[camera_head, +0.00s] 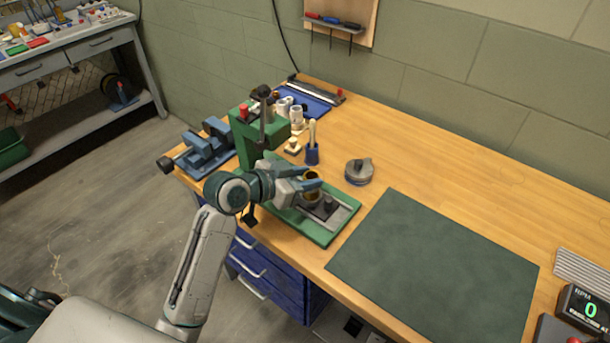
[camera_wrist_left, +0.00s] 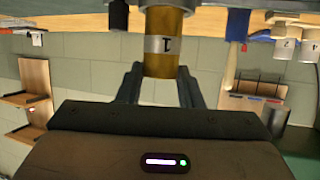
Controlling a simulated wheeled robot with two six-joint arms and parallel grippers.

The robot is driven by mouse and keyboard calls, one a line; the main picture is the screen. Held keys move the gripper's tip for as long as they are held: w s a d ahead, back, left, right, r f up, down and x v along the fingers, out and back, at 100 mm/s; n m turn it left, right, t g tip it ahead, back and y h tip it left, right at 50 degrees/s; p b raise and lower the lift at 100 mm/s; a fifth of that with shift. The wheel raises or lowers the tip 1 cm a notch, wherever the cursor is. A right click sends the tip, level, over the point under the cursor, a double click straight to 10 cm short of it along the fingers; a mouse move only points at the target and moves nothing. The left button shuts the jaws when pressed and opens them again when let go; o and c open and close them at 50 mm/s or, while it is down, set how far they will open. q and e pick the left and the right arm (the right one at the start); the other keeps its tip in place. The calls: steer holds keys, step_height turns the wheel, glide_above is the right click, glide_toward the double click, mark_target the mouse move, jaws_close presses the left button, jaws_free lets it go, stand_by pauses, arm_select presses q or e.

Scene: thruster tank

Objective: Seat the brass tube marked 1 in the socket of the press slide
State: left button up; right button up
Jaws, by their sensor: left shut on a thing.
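The brass tube marked 1 (camera_wrist_left: 162,58) stands between the two fingers of my left gripper (camera_wrist_left: 160,85) in the left wrist view, its label upside down there. In the head view my left gripper (camera_head: 312,186) is shut on the brass tube (camera_head: 313,196) above the press slide (camera_head: 340,217). The slide lies on the green base (camera_head: 312,228) of the press (camera_head: 262,135). Dark blocks sit on the slide beside the tube. The socket is hidden by the tube and fingers, so I cannot tell whether the tube's lower end is in it. My right gripper is out of view.
A blue vise (camera_head: 205,150) stands left of the press. Behind are white canisters (camera_head: 296,115) and a blue holder (camera_head: 312,155). A round grey-topped container (camera_head: 359,172) is right of the gripper. A dark green mat (camera_head: 435,265) lies clear on the wooden bench.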

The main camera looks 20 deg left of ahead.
arm_select(q)
steer(key=shift+w+f, duration=0.15)
steer(key=shift+f, duration=0.3)
steer(key=o, duration=1.1)
steer(key=shift+o, duration=0.2)
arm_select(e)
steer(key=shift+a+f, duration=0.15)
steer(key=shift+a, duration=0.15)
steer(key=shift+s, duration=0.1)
arm_select(q)
steer(key=shift+s+a+r, duration=0.1)
steer(key=shift+s+a, duration=0.1)
steer(key=b+v, duration=0.2)
steer(key=v, duration=0.8)
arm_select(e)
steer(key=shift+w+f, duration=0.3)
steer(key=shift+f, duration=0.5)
